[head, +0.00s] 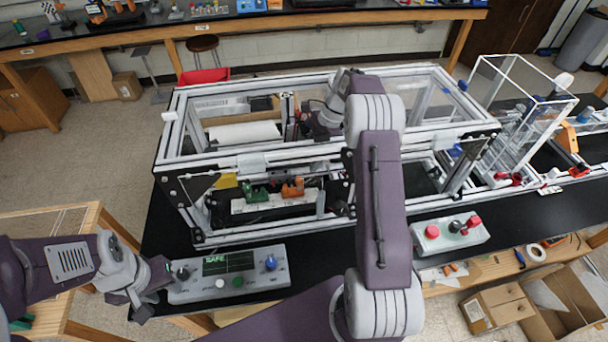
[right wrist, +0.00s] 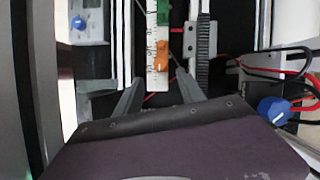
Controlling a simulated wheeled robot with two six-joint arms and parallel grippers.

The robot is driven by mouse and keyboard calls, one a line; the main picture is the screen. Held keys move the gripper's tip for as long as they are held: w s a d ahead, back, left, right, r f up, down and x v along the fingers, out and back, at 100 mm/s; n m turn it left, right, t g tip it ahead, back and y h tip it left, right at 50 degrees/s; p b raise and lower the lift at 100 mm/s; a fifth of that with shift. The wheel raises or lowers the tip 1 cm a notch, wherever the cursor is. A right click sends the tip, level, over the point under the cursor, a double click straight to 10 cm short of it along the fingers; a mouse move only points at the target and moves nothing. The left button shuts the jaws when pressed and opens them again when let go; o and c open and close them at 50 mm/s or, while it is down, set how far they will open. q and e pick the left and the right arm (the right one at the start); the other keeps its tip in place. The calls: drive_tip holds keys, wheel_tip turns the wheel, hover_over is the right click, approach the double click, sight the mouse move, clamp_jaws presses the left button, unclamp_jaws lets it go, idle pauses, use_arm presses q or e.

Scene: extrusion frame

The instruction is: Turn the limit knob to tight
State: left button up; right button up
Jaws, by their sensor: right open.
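A blue knob (right wrist: 272,110) with a white pointer mark shows at the lower right of the right wrist view, beside black and red wires. Another blue knob (head: 270,263) is on the grey control box (head: 205,294), whose green screen (head: 228,263) reads SAFE; this knob also shows at the upper left of the right wrist view (right wrist: 79,23). I cannot read which one is the limit knob. My right gripper (right wrist: 158,94) is open, inside the extrusion frame (head: 290,232), with nothing between its fingers. My left gripper (head: 149,299) is by the control box's left end; its finger gap is unclear.
A white scale (head: 262,205) with green and orange clips lies inside the frame, ahead of my right fingers. Frame bars surround my right wrist. A second box (head: 452,238) with a red button stands at right. The black tabletop (head: 335,249) between the boxes is clear.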

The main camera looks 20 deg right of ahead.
drive_tip(key=p+x, duration=0.1)
drive_tip(key=x, duration=0.6)
drive_tip(key=shift+w+a+f+p, duration=0.15)
drive_tip(key=shift+f+p, duration=0.15)
drive_tip(key=shift+p, duration=0.1)
drive_tip(key=shift+f, duration=0.25)
drive_tip(key=shift+s, duration=0.2)
